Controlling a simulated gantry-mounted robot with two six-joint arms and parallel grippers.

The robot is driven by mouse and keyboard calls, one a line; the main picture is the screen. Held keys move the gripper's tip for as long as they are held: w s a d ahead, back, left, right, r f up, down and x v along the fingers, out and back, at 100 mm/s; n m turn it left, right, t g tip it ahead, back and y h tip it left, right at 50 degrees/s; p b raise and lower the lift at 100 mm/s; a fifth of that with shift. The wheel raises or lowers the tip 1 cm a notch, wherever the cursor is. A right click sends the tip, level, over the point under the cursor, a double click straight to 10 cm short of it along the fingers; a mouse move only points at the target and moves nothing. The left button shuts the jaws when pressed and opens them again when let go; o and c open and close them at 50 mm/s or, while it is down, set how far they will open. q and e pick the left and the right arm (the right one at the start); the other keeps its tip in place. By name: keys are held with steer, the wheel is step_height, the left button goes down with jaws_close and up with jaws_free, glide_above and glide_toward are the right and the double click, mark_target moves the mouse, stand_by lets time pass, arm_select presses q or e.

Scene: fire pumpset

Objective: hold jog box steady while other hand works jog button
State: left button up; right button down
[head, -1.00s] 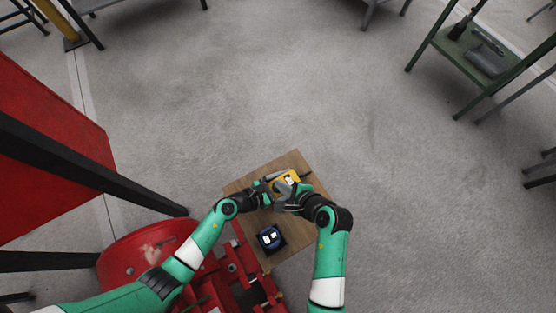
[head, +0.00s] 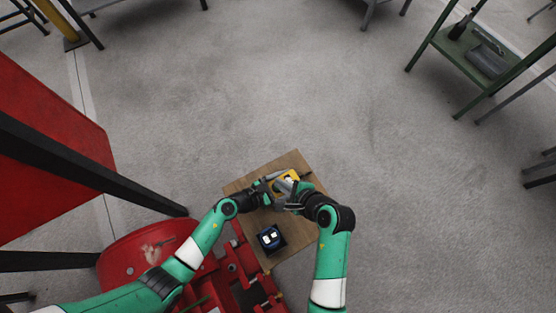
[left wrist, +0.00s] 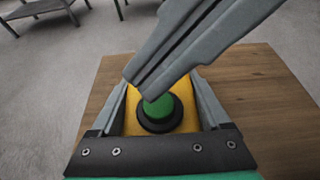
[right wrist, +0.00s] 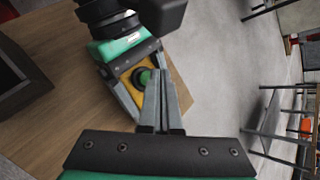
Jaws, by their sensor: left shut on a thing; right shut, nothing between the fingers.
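The yellow jog box (head: 293,175) is on the wooden board, partly hidden by my grippers in the head view. In the left wrist view the yellow box (left wrist: 204,103) sits between the fingers of my left gripper (left wrist: 165,100), which is shut on it. The green jog button (left wrist: 158,106) in its black collar faces up. My right gripper (right wrist: 160,75) is shut and empty. Its fingertips reach over the green button (right wrist: 145,77), at its edge in both wrist views; whether they touch it I cannot tell.
The wooden board (head: 240,187) also holds a dark blue box with white marks (head: 270,238) near my arms. Red machinery (head: 150,250) lies to the left and below. The floor beyond the board is open. A green shelf (head: 490,60) stands far right.

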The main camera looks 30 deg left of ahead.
steer(key=shift+r, duration=0.15)
steer(key=shift+r, duration=2.4)
arm_select(q)
steer(key=o, duration=1.6)
steer(key=shift+c, duration=0.2)
steer(key=v, duration=1.1)
steer(key=shift+a+r, duration=0.1)
steer(key=shift+a, duration=0.05)
steer(key=shift+s+a+r, duration=0.1)
steer(key=shift+s+r, duration=0.15)
steer(key=shift+s, duration=0.1)
